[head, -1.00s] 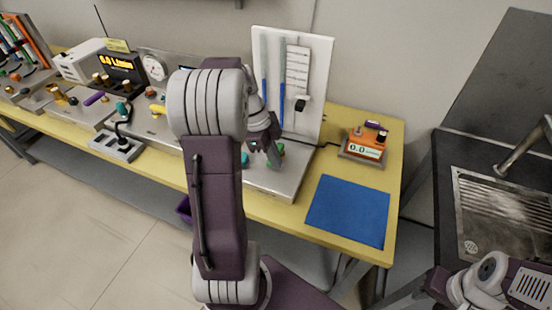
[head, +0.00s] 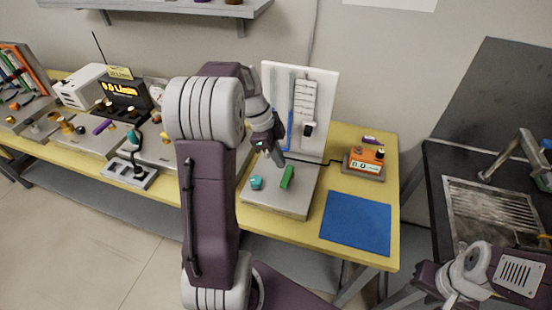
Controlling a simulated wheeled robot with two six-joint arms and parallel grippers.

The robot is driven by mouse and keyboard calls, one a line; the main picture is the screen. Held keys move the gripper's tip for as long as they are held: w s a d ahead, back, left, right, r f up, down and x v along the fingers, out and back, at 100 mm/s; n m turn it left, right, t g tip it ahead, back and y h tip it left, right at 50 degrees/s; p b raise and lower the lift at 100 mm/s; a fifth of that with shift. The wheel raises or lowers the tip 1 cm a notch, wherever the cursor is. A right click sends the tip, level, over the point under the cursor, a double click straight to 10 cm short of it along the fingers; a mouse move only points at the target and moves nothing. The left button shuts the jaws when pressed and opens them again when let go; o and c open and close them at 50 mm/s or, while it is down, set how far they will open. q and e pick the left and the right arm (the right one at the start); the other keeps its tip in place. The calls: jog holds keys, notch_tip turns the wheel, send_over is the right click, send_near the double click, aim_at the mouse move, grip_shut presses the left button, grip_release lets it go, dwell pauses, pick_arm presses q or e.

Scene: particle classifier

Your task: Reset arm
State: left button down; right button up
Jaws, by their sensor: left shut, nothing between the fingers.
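My left arm rises through the middle of the head view, and its gripper (head: 277,158) hangs over the grey panel (head: 272,206) with the white board. The left gripper is shut and holds nothing. It is just above a green knob (head: 287,177) and a teal knob (head: 256,182) on the panel, apart from both as far as I can see. My right arm shows only in part at the lower right corner, and its gripper is out of view.
A white board (head: 325,95) with tubes stands behind the left gripper. An orange meter (head: 364,162) and a blue mat (head: 356,222) lie to its right on the yellow bench (head: 380,258). A black sink counter (head: 437,178) is further right. Several instruments crowd the bench's left.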

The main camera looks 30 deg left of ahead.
dwell(0.3)
pick_arm(q)
jog(key=s+d+f+m+g+y, duration=0.1)
jog(key=s+d, duration=0.2)
jog(key=d, duration=0.3)
jog(key=s+d+m, duration=0.1)
jog(key=s+d, duration=0.2)
jog(key=d, duration=0.2)
jog(key=s+a+f+n+t+y, duration=0.1)
jog(key=s+f+n, duration=0.5)
jog(key=n, duration=1)
jog(key=shift+s+f+n+y+p, duration=0.2)
jog(key=shift+f+n+y+p, duration=0.15)
jog(key=shift+y, duration=0.35)
